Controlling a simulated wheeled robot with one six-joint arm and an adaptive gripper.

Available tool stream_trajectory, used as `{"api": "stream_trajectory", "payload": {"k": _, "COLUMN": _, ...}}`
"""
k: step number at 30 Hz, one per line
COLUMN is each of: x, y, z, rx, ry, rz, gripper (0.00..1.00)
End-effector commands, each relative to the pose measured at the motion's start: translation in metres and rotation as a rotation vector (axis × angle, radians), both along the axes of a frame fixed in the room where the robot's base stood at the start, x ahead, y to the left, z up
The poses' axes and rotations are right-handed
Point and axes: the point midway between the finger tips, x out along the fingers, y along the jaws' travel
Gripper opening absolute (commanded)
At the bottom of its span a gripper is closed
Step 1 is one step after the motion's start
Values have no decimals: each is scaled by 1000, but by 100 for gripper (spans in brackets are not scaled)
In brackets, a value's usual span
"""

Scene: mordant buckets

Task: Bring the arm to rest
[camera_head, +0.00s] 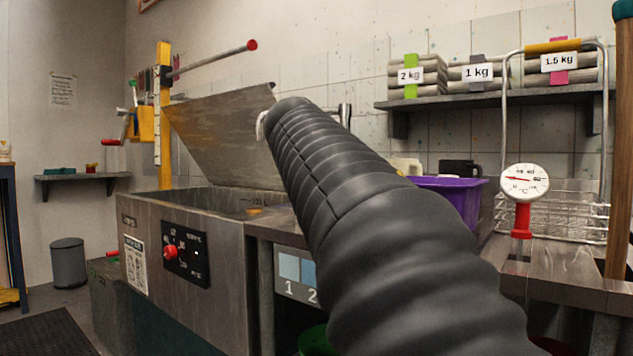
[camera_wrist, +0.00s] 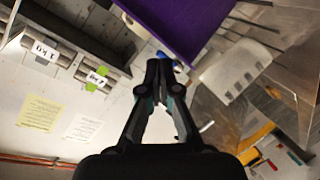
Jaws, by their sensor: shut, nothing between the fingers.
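My arm (camera_head: 380,220), in a black ribbed sleeve, reaches up across the middle of the head view, over the counter beside the steel vat. My gripper is hidden behind it there. In the wrist view my gripper (camera_wrist: 159,72) is shut, its dark fingers together with nothing between them. A purple tub (camera_wrist: 195,22) and a whitish container (camera_wrist: 232,70) show beyond the fingers, apart from them as far as I can tell.
The steel vat (camera_head: 185,230) has a raised lid (camera_head: 225,130). The purple tub (camera_head: 455,200), wire basket (camera_head: 570,220) and dial thermometer (camera_head: 524,183) stand right of my arm. A wall shelf (camera_head: 480,101) holds folded cloth stacks. A grey bin (camera_head: 68,262) stands on the left.

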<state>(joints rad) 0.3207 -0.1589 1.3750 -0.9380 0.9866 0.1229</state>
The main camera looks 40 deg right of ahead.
Motion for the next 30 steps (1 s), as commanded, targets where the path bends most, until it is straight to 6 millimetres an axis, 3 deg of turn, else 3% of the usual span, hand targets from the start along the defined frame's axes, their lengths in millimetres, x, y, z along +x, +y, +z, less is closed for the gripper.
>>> {"api": "stream_trajectory", "payload": {"k": 17, "x": -1, "y": 21, "z": -27, "rx": 65, "ry": 21, "rz": 55, "gripper": 0}}
{"api": "stream_trajectory", "payload": {"k": 20, "x": -5, "y": 44, "z": -52, "rx": 135, "ry": 44, "rz": 110, "gripper": 0}}
{"api": "stream_trajectory", "payload": {"k": 23, "x": -13, "y": 80, "z": -93, "rx": 243, "ry": 81, "rz": 188, "gripper": 0}}
{"api": "stream_trajectory", "payload": {"k": 30, "x": -60, "y": 176, "z": -205, "rx": 531, "ry": 183, "rz": 361, "gripper": 0}}
